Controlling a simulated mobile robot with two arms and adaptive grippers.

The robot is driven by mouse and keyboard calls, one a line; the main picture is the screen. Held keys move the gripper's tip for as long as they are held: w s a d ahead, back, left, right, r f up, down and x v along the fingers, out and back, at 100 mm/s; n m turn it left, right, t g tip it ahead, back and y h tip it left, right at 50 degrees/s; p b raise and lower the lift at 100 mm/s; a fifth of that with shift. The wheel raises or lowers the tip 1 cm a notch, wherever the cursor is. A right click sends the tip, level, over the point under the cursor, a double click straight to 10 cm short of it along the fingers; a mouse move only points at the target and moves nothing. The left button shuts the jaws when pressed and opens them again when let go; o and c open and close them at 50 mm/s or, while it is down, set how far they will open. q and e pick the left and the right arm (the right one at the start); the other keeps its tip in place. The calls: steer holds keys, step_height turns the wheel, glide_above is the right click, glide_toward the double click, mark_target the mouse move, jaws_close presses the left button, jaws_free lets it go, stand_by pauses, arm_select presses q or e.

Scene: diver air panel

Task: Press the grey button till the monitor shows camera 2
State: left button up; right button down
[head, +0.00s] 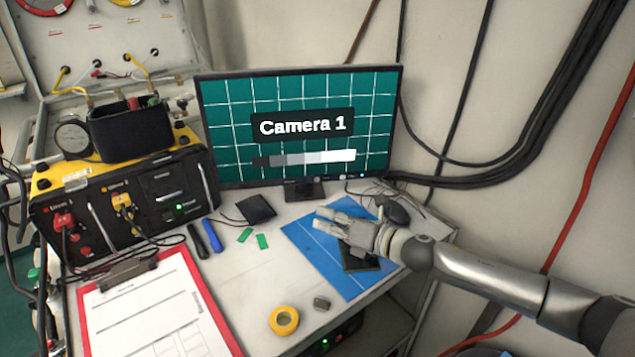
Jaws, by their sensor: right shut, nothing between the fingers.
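The monitor (298,125) stands at the back of the table and shows "Camera 1" on a green grid with a grey scale bar. My right gripper (326,220) reaches in from the right, over the blue mat (305,243). It is shut and empty, with its fingers pointing left. A dark box (362,262) lies on the mat, partly covered by my right gripper and wrist. I cannot make out a grey button; it may be hidden behind my gripper. My left gripper is not in view.
A black and yellow panel (130,195) stands at the left. A red clipboard (88,310) with paper lies in front of it.

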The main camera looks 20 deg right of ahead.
mark_target(317, 180)
steer(key=shift+d, duration=0.1)
steer(key=shift+s+r, duration=0.1)
steer(key=shift+r, duration=0.05)
steer(key=shift+w, duration=0.25)
steer(key=w, duration=0.3)
steer(key=shift+d, duration=0.2)
steer(key=w, duration=0.3)
steer(key=shift+w+d+b, duration=0.2)
steer(key=shift+w+b, duration=0.05)
steer(key=shift+b, duration=0.15)
steer(key=shift+w+d, duration=0.1)
steer(key=shift+w, duration=0.7)
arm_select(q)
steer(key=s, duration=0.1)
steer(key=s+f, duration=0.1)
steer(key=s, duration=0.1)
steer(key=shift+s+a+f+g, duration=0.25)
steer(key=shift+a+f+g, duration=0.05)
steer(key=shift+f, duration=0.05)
arm_select(e)
steer(key=shift+w, duration=0.1)
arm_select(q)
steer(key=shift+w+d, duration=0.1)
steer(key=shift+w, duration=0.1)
arm_select(e)
steer(key=shift+w, duration=0.1)
